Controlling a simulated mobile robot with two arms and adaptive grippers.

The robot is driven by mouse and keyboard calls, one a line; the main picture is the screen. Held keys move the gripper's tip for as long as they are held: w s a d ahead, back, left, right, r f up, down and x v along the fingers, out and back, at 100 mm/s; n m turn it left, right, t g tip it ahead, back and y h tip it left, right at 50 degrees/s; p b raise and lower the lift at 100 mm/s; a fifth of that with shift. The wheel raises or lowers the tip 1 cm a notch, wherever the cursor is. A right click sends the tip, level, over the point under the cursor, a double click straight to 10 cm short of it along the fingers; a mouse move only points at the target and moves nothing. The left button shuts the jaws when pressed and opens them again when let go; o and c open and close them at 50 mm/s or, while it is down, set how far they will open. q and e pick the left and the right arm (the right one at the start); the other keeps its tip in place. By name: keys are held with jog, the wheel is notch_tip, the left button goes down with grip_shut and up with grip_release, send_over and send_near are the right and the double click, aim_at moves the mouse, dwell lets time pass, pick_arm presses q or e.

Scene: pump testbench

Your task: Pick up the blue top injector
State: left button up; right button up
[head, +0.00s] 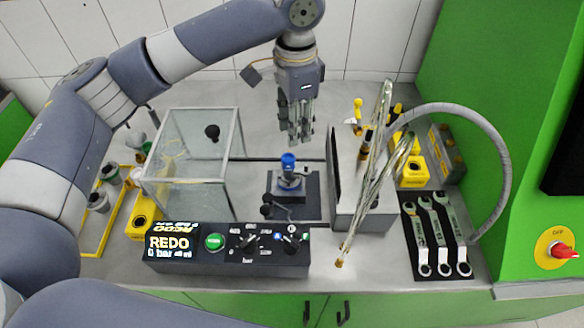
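The blue top injector (288,161) stands upright on the dark test stand (308,201) in the middle of the bench. Only its blue top and the grey part beneath it show clearly. My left gripper (297,137) points straight down above and slightly behind the injector in the picture. A gap shows between its fingers and the blue top. The fingers look parallel with a narrow gap, and nothing is visible between them. My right gripper is out of view.
A clear box (190,160) stands left of the stand. A grey block (362,215) with clear tubes stands to its right. The control panel (228,252) reading REDO lies in front. Wrenches (440,240) lie on a black mat at right. A grey hose (505,165) arches over the right side.

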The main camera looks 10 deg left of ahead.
aim_at(291, 160)
pick_arm(q)
jog(key=f, duration=0.2)
jog(key=f+p, duration=0.1)
jog(key=f, duration=0.1)
jog(key=shift+s+a, duration=0.1)
jog(key=shift+s, duration=0.3)
jog(key=f, duration=0.1)
jog(key=f+p, duration=0.1)
jog(key=f, duration=0.1)
jog(key=f+p, duration=0.1)
jog(key=f, duration=0.1)
jog(key=shift+a, duration=0.35)
jog(key=shift+f, duration=0.25)
jog(key=shift+d, duration=0.1)
grip_shut()
